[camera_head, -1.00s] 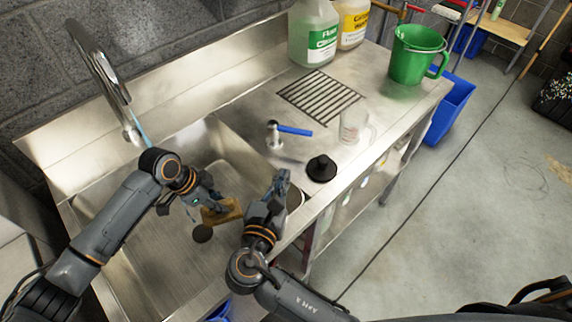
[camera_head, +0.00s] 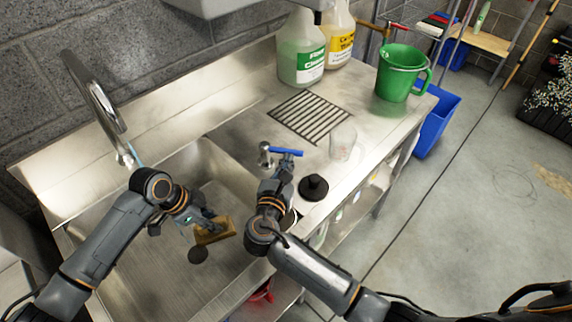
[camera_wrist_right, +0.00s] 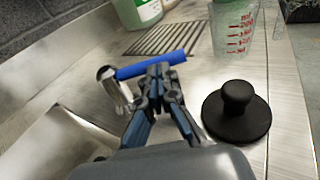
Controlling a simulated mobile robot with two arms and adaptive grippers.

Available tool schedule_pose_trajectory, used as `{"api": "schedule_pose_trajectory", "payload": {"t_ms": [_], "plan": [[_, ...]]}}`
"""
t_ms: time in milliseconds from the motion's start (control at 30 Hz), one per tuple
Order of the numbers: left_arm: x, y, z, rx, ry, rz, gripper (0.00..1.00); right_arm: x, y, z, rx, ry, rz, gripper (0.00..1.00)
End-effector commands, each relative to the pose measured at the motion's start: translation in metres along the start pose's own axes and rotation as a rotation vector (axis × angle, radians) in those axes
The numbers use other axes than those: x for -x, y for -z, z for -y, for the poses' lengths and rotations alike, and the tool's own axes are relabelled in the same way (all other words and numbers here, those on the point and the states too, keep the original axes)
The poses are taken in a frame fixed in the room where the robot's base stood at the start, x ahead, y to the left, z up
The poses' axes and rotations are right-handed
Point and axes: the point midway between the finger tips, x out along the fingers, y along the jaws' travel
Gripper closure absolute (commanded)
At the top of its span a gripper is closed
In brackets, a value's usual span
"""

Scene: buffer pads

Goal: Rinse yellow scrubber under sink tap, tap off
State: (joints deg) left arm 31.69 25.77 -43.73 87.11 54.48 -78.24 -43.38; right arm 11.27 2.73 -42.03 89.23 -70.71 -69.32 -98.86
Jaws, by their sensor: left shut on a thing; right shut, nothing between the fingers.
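The yellow scrubber (camera_head: 216,231) is in my left gripper (camera_head: 203,222), which is shut on it inside the sink basin (camera_head: 150,262). The curved metal tap (camera_head: 105,105) stands at the back left, with a thin bluish water stream (camera_head: 138,162) at its spout; my left arm hides the lower stream. The tap's blue lever (camera_head: 287,152) sits on a metal valve on the counter. My right gripper (camera_head: 282,180) is shut and empty beside the lever. In the right wrist view, its fingertips (camera_wrist_right: 158,70) overlap the blue lever (camera_wrist_right: 138,70); I cannot tell whether they touch.
A black knobbed stopper (camera_head: 314,188) and a clear measuring cup (camera_head: 343,142) stand right of the lever. A drain grate (camera_head: 310,117), detergent jugs (camera_head: 302,48) and a green bucket (camera_head: 398,75) are farther back. A dark round drain (camera_head: 198,255) is in the basin.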

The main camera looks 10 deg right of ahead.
Motion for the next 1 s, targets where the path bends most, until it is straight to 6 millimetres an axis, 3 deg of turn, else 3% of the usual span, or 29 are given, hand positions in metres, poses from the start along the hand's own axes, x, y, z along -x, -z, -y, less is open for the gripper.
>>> {"api": "schedule_pose_trajectory", "payload": {"t_ms": [667, 1000], "plan": [[0.016, 0.007, 0.0, 0.0, 0.0, -0.001, 1.0, -0.006, -0.002, 0.004, 0.013, -0.092, 0.0, 1.0], [0.033, 0.014, 0.0, 0.0, 0.0, -0.001, 1.0, -0.017, -0.005, 0.009, 0.032, -0.216, 0.002, 1.0]]}}
